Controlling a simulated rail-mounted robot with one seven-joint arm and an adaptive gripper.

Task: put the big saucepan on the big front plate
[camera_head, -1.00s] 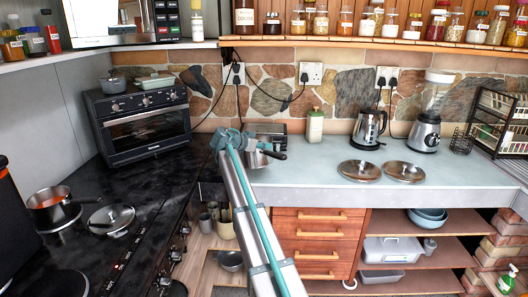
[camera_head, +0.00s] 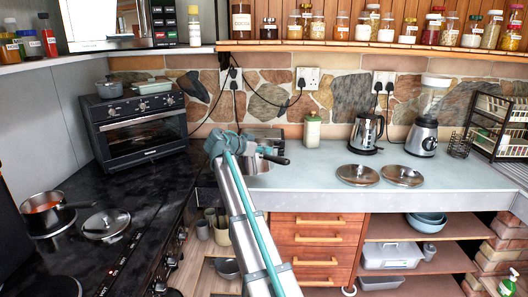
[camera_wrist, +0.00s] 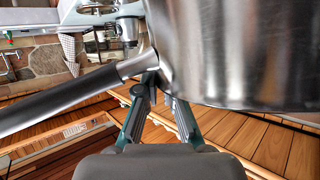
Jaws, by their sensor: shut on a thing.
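My gripper (camera_wrist: 160,85) is shut on the big steel saucepan (camera_wrist: 230,50) close to where its long handle (camera_wrist: 75,95) joins the body. In the head view my gripper (camera_head: 240,146) is over the corner between the black hob and the grey worktop. The saucepan (camera_head: 257,164) is mostly hidden behind it, with the dark handle end pointing right. On the black hob, a small pan with red contents (camera_head: 42,207) stands on a plate at far left. A steel lid (camera_head: 105,224) lies right of it. I cannot tell clearly which plate is the big front one.
A black oven (camera_head: 140,128) stands at the back of the hob. Two round metal discs (camera_head: 358,175) (camera_head: 402,175) lie on the worktop (camera_head: 310,180). A kettle (camera_head: 367,132), a blender (camera_head: 423,130) and a bottle (camera_head: 312,130) stand behind. Jar shelf above. The hob centre is clear.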

